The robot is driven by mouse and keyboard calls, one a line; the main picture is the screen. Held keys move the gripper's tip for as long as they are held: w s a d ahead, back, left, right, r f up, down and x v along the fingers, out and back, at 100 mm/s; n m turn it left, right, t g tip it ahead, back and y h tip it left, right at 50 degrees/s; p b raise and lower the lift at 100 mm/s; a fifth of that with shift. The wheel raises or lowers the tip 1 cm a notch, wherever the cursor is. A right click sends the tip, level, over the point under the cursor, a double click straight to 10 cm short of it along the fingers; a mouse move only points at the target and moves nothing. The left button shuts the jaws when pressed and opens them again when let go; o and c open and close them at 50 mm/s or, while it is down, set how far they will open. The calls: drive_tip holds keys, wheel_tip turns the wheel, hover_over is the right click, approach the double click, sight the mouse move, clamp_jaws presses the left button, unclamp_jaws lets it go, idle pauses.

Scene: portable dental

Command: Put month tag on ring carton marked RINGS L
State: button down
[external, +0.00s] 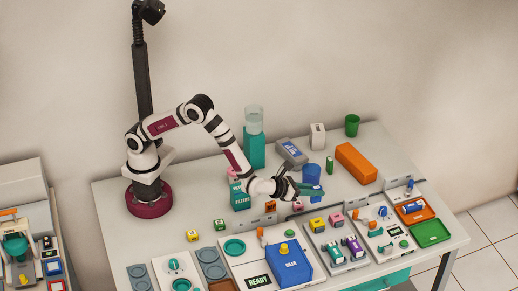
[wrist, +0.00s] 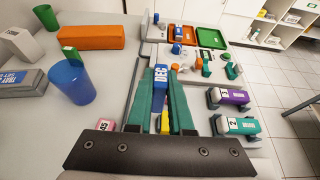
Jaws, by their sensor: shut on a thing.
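My gripper (wrist: 163,92) has green fingers and is shut on a blue month tag (wrist: 161,75) reading DEC in white. The tag stands between the fingertips, above the work surface. In the external view my gripper (external: 312,190) is over the table's middle, beside the blue cup; the tag cannot be made out there. I cannot read RINGS L on any carton. A long plain orange box (external: 356,163) lies at the back right and also shows in the wrist view (wrist: 91,37). A teal carton marked FILTERS (external: 240,196) stands left of my gripper, partly hidden by my arm.
The blue cup (wrist: 72,82) and a small green block (wrist: 70,54) stand left of the fingers. Purple (wrist: 229,97) and teal (wrist: 236,126) holders sit on the right. A blue box (external: 285,262) and green tray (external: 431,232) are at the front.

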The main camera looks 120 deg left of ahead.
drive_tip(key=s+a+r+n+g+y, duration=0.1)
drive_tip(key=s+a+r, duration=0.2)
drive_tip(key=a, duration=0.7)
drive_tip(key=s+a+r+n+g+y, duration=0.15)
drive_tip(key=s+a, duration=0.25)
drive_tip(key=a, duration=0.6)
drive_tip(key=s+a+r+n+g+y, duration=0.1)
drive_tip(key=s+a+r+n+g, duration=0.2)
drive_tip(key=a, duration=0.7)
drive_tip(key=m+t, duration=0.1)
hover_over(317, 129)
drive_tip(key=shift+h, duration=0.35)
drive_tip(key=f, duration=0.5)
drive_tip(key=shift+d+f, duration=0.2)
drive_tip(key=shift+f, duration=0.15)
drive_tip(key=f, duration=0.4)
drive_tip(key=shift+s+a, duration=0.1)
drive_tip(key=shift+a, duration=0.2)
drive_tip(key=shift+f, duration=0.2)
drive_tip(key=c, duration=0.8)
unclamp_jaws()
drive_tip(key=shift+f, duration=0.1)
